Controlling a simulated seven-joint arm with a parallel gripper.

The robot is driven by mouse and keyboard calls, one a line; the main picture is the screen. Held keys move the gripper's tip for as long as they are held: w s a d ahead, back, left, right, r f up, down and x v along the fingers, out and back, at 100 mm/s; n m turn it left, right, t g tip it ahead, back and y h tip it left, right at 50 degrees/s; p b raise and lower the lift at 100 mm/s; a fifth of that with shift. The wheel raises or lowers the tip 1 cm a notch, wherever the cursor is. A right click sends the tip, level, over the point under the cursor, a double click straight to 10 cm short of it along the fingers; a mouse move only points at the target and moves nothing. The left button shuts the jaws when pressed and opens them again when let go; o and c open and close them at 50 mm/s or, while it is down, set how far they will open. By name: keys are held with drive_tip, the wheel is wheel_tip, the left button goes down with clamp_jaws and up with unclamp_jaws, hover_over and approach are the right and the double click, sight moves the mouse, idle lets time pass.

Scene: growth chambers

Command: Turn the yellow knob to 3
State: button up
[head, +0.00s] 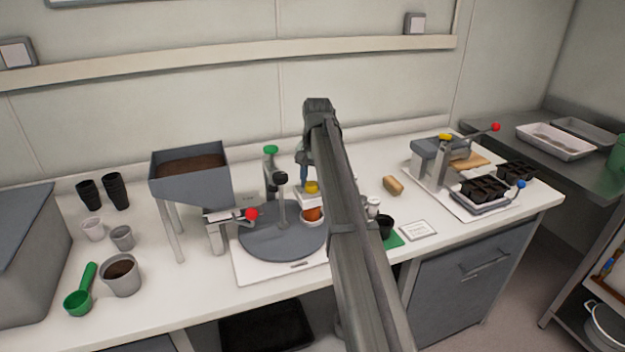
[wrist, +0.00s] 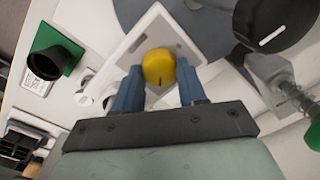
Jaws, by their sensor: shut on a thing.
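The yellow knob (head: 312,187) sits on a white box (head: 306,200) at the back of the round grey turntable. In the wrist view the yellow knob (wrist: 159,65) is round, with a short dark mark on its edge nearest my gripper. My gripper (wrist: 160,76) has its two blue fingers on opposite sides of the knob, shut on it. In the head view the blue fingers of my gripper (head: 304,178) come down over the knob, and my arm hides what lies to its right. Scale numbers around the knob are not readable.
A black knob on a post (head: 280,178) and a green-topped post (head: 271,151) stand left of the yellow knob. A soil hopper (head: 190,178) is further left. A black pot (head: 384,228) stands on a green mat to the right. Another yellow knob (head: 445,137) tops the right-hand press.

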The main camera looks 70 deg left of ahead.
sight(316, 183)
idle(0.3)
drive_tip(key=o, duration=1.1)
drive_tip(key=shift+c, duration=0.2)
wheel_tip(316, 183, up, 14)
drive_tip(key=shift+w+d, duration=0.2)
drive_tip(key=shift+w, duration=0.15)
drive_tip(key=shift+f, duration=0.1)
